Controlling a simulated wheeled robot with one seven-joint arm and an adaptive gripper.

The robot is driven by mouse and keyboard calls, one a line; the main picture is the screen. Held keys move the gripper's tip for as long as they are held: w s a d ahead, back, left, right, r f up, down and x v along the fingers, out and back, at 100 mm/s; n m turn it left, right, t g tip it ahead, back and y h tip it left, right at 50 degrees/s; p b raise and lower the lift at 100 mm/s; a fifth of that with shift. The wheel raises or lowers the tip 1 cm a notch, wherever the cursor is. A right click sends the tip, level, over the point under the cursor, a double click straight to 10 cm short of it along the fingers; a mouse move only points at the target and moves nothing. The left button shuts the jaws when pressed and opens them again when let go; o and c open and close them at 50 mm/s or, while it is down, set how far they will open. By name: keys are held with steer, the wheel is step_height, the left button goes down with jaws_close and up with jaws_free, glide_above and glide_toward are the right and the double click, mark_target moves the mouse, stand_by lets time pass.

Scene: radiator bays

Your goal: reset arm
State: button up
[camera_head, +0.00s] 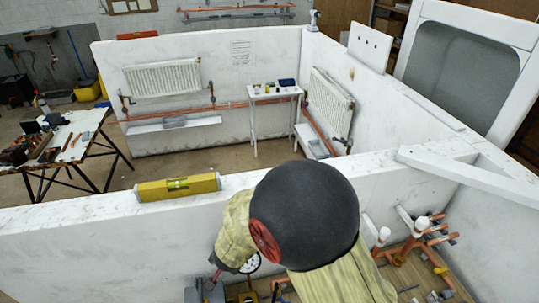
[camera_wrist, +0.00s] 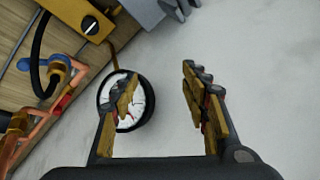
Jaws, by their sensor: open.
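My gripper (camera_wrist: 166,90) is open in the wrist view, its two fingers spread with nothing between them but pale wall surface behind. The left finger overlaps a round white gauge with a black rim (camera_wrist: 147,98); I cannot tell whether they touch. In the head view my arm, with a dark rounded joint and khaki sleeves, fills the lower middle and reaches down behind the near wall (camera_head: 90,245). My fingers cannot be made out clearly there. Part of the gauge (camera_head: 251,264) shows beside the arm.
A yellow box with a black knob (camera_wrist: 82,14), copper pipes (camera_wrist: 62,100) and a grey object (camera_wrist: 152,10) lie close around the gripper. A yellow spirit level (camera_head: 178,187) rests on the near wall top. Capped pipes (camera_head: 420,228) stand right of my arm.

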steer(key=s+d+r+n+y+b, duration=0.2)
steer(key=d+r+n+y+b, duration=0.15)
steer(key=d+r+b, duration=0.7)
steer(key=s+d+f+h+b, duration=0.1)
steer(key=s+d+h+b, duration=0.2)
steer(key=s+d+b, duration=0.3)
steer(key=s+d+f+n+t+h+b, duration=0.1)
steer(key=s+d+h+b, duration=0.2)
steer(key=d, duration=1.4)
steer(key=s+b, duration=0.3)
steer(key=s, duration=0.4)
steer(key=shift+s+d, duration=0.25)
steer(key=shift+s, duration=0.15)
steer(key=shift+n, duration=0.25)
